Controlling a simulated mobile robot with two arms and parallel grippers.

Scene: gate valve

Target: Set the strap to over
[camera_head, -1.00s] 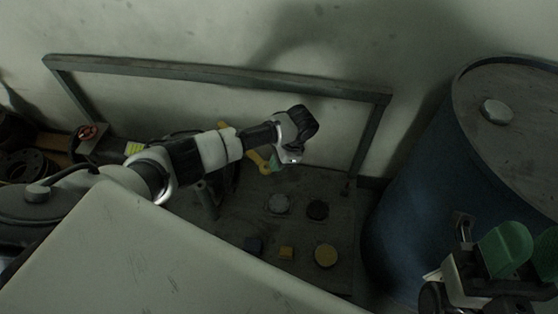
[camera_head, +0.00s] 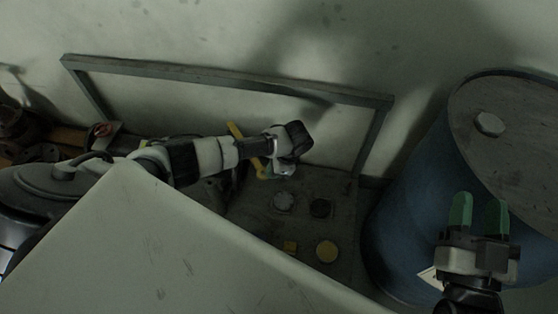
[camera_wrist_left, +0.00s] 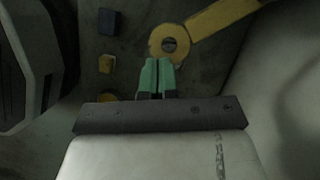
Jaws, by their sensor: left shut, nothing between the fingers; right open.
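A yellow bar with a ring at one end, which may be the strap, shows in the head view (camera_head: 236,131), partly behind my left arm. In the left wrist view the yellow bar (camera_wrist_left: 222,16) runs to the upper right from its ring. My left gripper (camera_wrist_left: 157,66) has its green fingers shut together and empty, just below the ring in that picture. I cannot tell whether they touch it. In the head view the left fingers are mostly hidden by the wrist. My right gripper (camera_head: 480,212) is open and empty, its green fingers pointing up in front of the blue drum.
The blue drum (camera_head: 415,215) stands at the right. A grey metal frame (camera_head: 215,80) stands by the wall. A pale panel (camera_head: 150,240) covers the lower left.

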